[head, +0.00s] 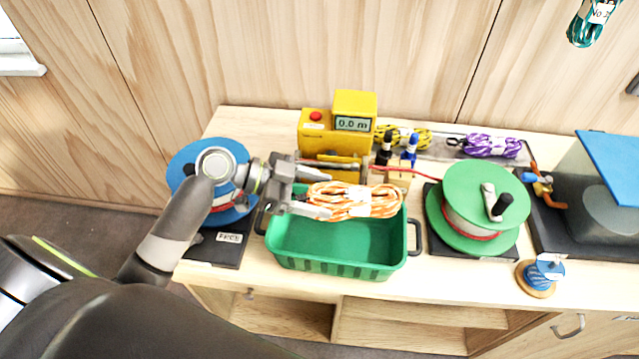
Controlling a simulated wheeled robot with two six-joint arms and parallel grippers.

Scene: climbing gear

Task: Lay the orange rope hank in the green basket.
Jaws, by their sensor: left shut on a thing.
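The orange and white rope hank (362,200) has a white band around its middle. My left gripper (330,193) is shut on its left end. The hank lies level above the back part of the green basket (332,269) and hides some of its back rim. The basket looks empty where its inside shows. It stands at the front of the table and has a dark handle at each end. My right gripper is not in view.
A yellow meter (352,111) stands behind the basket, with markers beside it. A blue reel (190,160) is at left, a green reel (462,190) at right. Yellow (410,137) and purple (490,146) hanks lie at the back. A small blue spool (541,275) stands at the front right.

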